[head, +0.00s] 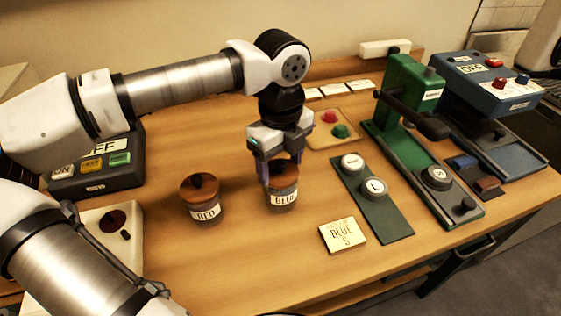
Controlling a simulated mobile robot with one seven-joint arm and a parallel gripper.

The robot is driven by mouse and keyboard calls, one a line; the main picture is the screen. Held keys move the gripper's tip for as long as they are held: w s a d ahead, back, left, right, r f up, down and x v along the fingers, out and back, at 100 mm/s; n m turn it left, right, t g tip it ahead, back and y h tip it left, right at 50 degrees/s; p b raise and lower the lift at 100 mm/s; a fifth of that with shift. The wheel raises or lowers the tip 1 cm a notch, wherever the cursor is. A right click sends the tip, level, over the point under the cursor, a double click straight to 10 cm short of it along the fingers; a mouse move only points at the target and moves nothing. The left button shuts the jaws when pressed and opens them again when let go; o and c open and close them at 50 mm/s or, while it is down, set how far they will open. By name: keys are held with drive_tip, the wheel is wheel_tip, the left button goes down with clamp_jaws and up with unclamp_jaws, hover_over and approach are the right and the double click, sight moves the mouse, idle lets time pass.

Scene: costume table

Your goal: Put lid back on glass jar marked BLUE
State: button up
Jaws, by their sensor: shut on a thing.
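The glass jar marked BLUE (283,200) stands upright on the table, with a white label. My gripper (282,178) points down right over it, its fingers at the height of the jar's top. It is shut on the brown lid (287,171), which shows between and behind the fingers. The lid is at the jar's mouth; I cannot tell whether it is fully seated. The fingers hide part of the lid and rim.
A lidded jar marked RED (203,201) stands to the left. A card reading BLUE (343,235) lies in front right. A dark green plate (385,217) with two round pieces and a green press (407,95) stand right. A button box (95,165) is at left.

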drive_tip(key=o, duration=1)
drive_tip(key=shift+o, duration=0.5)
drive_tip(key=shift+o, duration=0.8)
drive_tip(key=shift+r+p, duration=1.65)
drive_tip(key=shift+r, duration=1.9)
